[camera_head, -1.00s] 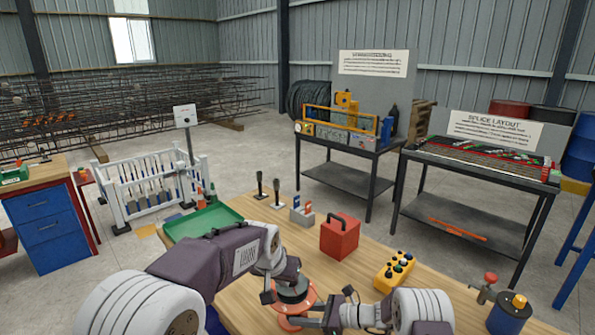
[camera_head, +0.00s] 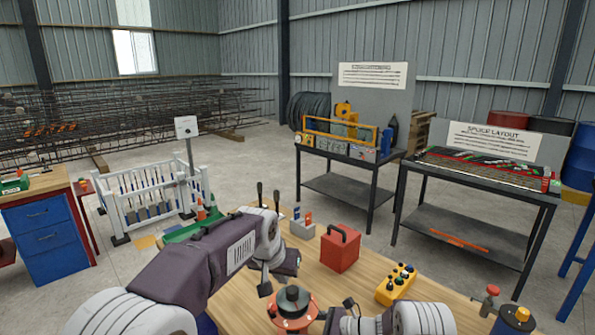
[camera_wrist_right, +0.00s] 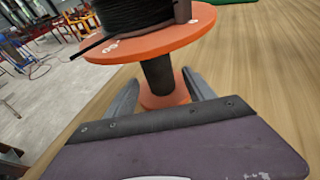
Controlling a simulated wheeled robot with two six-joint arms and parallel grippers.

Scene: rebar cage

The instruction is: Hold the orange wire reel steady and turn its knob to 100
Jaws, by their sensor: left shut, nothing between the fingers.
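The orange wire reel (camera_head: 305,318) stands on the wooden table at the bottom middle of the head view, with a dark hub on top. The knob's number cannot be read. In the right wrist view, the reel's orange flange (camera_wrist_right: 150,42) carries black wire above a dark post (camera_wrist_right: 158,75) and an orange base. My right gripper (camera_wrist_right: 162,82) has a finger on each side of the post, close against it, below the flange. My left gripper (camera_head: 265,290) is shut and empty, just left of the reel's top and apart from it.
A red box (camera_head: 341,252) and a yellow button pendant (camera_head: 396,285) lie on the wooden table (camera_head: 320,280) behind and right of the reel. A blue cylinder (camera_head: 514,322) is at the right edge. My left arm covers much of the green tray (camera_head: 185,233).

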